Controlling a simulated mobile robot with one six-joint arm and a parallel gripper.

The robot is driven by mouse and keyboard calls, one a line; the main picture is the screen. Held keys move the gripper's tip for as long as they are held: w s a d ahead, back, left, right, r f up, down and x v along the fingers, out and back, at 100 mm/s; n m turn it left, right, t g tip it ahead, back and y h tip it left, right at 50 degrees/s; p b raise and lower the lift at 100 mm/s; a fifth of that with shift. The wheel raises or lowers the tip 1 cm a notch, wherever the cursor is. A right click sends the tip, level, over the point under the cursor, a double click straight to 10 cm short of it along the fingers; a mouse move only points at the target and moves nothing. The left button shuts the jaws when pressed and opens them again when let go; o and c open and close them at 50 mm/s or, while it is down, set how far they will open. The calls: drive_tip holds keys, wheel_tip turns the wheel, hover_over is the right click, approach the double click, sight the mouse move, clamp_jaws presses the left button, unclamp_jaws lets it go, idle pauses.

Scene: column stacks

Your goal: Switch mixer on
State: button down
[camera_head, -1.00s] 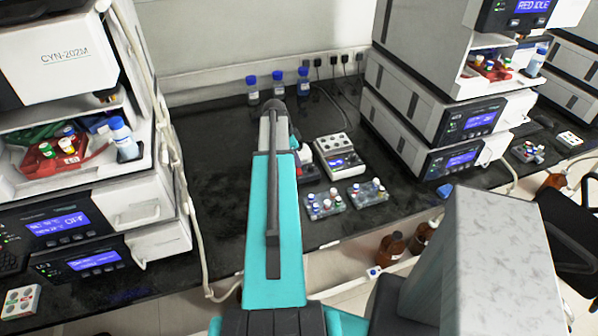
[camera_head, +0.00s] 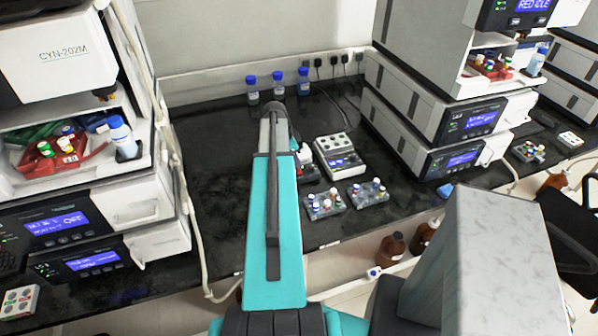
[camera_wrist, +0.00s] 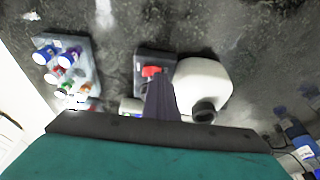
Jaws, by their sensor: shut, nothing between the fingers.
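The mixer (camera_wrist: 204,82) shows in the wrist view as a white rounded body with a black round cup on it. A dark base part beside it carries a red switch (camera_wrist: 151,71). My gripper (camera_wrist: 160,82) is shut, its dark fingers forming one narrow wedge with the tip right at the switch, overlapping its lower edge in the picture. I cannot tell whether they touch. In the head view my arm hides the gripper and most of the mixer; a small white part of it (camera_head: 305,153) shows just right of the arm.
A tube rack (camera_wrist: 70,68) with coloured caps lies left of the mixer in the wrist view. In the head view a grey-white device (camera_head: 338,158) stands to the right. Blue-capped bottles (camera_head: 278,88) stand by the wall. Left of my arm the black bench (camera_head: 205,150) is clear.

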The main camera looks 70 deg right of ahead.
drive_tip(key=shift+r+p, duration=1.1)
drive_tip(key=shift+r, duration=1.35)
drive_tip(key=shift+s, duration=0.15)
